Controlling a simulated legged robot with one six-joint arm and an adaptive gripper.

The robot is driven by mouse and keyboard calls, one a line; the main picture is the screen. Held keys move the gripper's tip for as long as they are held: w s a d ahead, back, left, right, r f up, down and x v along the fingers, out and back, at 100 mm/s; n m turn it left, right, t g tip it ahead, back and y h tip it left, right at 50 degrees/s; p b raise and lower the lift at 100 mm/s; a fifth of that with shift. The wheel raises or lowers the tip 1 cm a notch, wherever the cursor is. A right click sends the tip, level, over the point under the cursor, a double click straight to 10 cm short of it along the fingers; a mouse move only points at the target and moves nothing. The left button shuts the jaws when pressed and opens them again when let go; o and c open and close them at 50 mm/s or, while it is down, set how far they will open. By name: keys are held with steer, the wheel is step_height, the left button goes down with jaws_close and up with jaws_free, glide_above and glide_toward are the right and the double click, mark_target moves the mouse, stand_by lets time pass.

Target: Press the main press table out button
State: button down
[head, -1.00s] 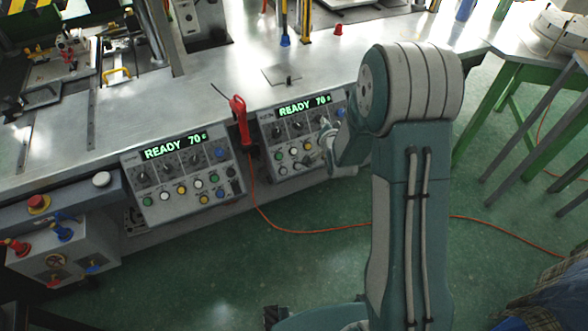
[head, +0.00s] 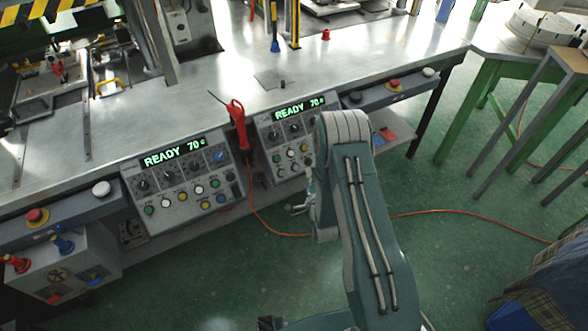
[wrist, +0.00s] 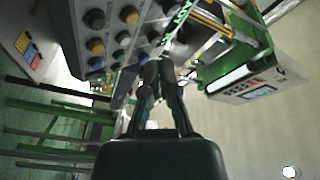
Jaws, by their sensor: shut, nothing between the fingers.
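Two grey control panels hang on the front of the metal bench, each with a green READY 70 display, knobs and coloured buttons: the left panel (head: 183,182) and the right panel (head: 284,140). Labels are too small to read, so I cannot tell which button is the table out one. My gripper (head: 297,209) is shut and empty, below and in front of the right panel, apart from it. My arm hides that panel's right part. In the wrist view my gripper (wrist: 160,66) points forward, with a tilted button panel (wrist: 112,40) beyond it at upper left.
A red-handled tool (head: 238,125) hangs between the panels. An orange cable (head: 440,212) runs across the green floor. Red emergency buttons (head: 37,215) sit on the bench rails. A green-legged table (head: 490,95) stands at right. Floor before the bench is open.

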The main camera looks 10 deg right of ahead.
mark_target(296, 167)
steer(key=shift+w+d, duration=0.1)
steer(key=shift+d, duration=0.05)
steer(key=shift+w+a+f, duration=0.35)
steer(key=shift+w+f, duration=0.6)
steer(key=shift+w, duration=0.1)
steer(key=shift+w+a+f, duration=0.4)
steer(key=shift+w+f, duration=0.5)
steer(key=shift+w, duration=0.15)
steer(key=shift+w+a+f, duration=0.35)
steer(key=shift+w+f, duration=0.6)
steer(key=shift+w, duration=0.1)
steer(key=shift+w, duration=0.1)
steer(key=shift+w+a+f, duration=0.1)
steer(key=shift+w+f, duration=0.05)
steer(key=shift+f, duration=0.05)
